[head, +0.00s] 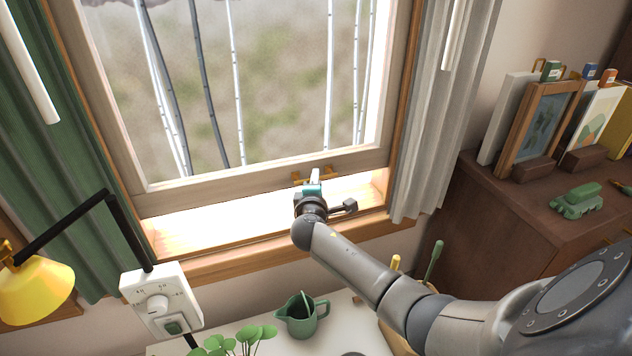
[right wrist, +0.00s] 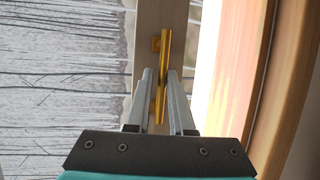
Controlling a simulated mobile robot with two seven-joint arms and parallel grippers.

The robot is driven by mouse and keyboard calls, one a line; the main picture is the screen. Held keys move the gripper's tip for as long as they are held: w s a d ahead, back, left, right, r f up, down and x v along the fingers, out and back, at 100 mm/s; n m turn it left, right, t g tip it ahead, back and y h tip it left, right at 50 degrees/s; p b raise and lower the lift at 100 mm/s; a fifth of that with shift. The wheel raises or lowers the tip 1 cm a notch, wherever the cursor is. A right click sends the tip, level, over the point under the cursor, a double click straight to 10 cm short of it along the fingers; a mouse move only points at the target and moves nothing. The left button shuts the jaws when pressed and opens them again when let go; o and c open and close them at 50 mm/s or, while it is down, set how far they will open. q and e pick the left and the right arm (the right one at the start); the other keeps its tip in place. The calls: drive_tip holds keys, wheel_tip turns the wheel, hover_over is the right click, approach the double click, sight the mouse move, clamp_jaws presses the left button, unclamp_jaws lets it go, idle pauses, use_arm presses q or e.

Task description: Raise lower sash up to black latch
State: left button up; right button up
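The lower sash (head: 270,184) is a pale wooden frame with glass, and a bright gap lies between its bottom rail and the sill. A brass bar handle (head: 330,172) sits on the bottom rail; it also shows in the right wrist view (right wrist: 163,80). My right gripper (head: 314,178) is at the handle. In the right wrist view its two fingers (right wrist: 160,75) stand on either side of the bar, with a visible space beside it, so they look open around it. I see no black latch in these views. My left gripper is out of view.
A green curtain (head: 55,130) and a grey curtain (head: 435,130) flank the window. A yellow lamp (head: 35,288), a white dial box (head: 160,300) and a green jug (head: 302,314) stand below it. A dark cabinet (head: 480,215) with frames stands at right.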

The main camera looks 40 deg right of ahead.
drive_tip(key=o, duration=0.3)
drive_tip(key=shift+s+f, duration=0.1)
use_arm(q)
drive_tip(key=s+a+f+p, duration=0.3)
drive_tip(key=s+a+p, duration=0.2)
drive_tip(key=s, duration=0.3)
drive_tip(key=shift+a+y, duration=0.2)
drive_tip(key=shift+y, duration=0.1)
use_arm(e)
drive_tip(key=v, duration=1.5)
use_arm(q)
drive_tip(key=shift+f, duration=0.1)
